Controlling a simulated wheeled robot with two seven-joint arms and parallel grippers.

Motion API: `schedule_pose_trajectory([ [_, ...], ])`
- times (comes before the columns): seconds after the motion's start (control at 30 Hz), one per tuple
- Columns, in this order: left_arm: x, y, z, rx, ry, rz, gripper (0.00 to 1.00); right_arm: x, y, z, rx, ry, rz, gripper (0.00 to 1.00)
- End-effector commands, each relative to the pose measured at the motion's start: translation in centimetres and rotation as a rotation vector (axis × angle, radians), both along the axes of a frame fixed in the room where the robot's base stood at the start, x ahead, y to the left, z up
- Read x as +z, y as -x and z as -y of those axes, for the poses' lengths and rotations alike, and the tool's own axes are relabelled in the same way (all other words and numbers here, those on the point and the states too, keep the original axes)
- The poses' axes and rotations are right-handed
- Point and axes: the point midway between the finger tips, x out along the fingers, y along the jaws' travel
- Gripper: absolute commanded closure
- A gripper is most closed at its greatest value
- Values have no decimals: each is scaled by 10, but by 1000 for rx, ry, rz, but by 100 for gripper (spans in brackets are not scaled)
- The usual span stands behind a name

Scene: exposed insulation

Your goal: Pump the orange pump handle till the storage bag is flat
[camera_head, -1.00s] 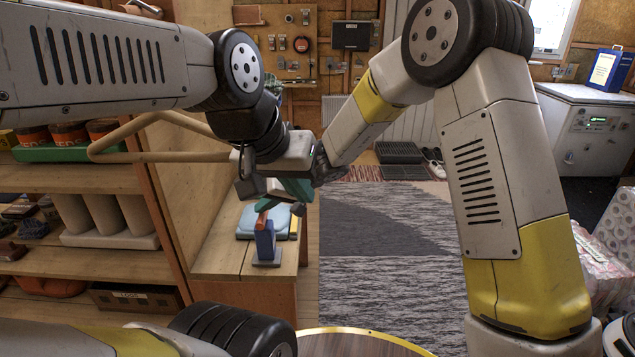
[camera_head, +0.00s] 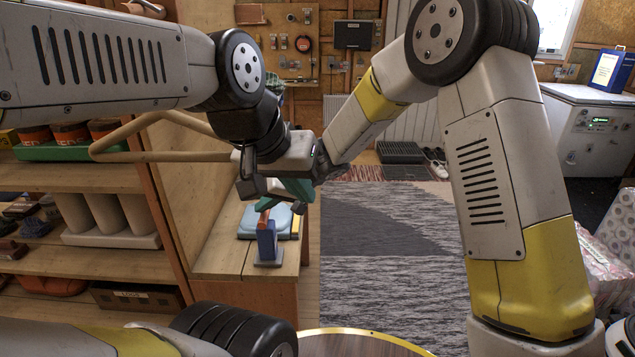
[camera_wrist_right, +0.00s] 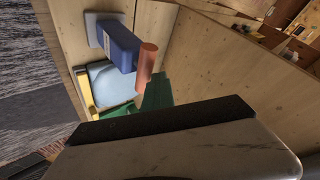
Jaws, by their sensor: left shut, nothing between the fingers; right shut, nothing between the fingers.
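The blue pump (camera_head: 267,242) stands on the wooden bench with its orange handle (camera_head: 263,217) on top. The pale blue storage bag (camera_head: 284,219) lies behind it; its thickness is hard to judge. The right wrist view shows the pump (camera_wrist_right: 118,42), handle (camera_wrist_right: 147,62) and bag (camera_wrist_right: 108,82) from above. A pale, dark-edged part of me covers its lower area. I see no contact with the handle.
A green item (camera_wrist_right: 150,95) lies near the bag, with a yellow strip (camera_wrist_right: 84,92) along its other side. A wooden panel and shelves (camera_head: 100,180) stand left of the bench. A grey rug (camera_head: 390,270) covers open floor to the right.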

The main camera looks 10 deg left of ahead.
Motion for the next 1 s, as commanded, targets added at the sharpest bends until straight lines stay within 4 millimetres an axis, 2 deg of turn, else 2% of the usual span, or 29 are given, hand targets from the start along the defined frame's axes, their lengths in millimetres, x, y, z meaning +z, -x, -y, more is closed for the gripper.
schedule_pose_trajectory([
  [0.03, 0, 0, 0, 0, 0, 0, 100, -4, -4, 11, -14, 18, -1, 100],
  [0.6, 0, 0, 0, 0, 0, 0, 100, 36, -2, 9, -7, 7, 1, 100],
  [1.0, 0, 0, 0, 0, 0, 0, 100, 42, -1, 9, -7, 6, 0, 100],
])
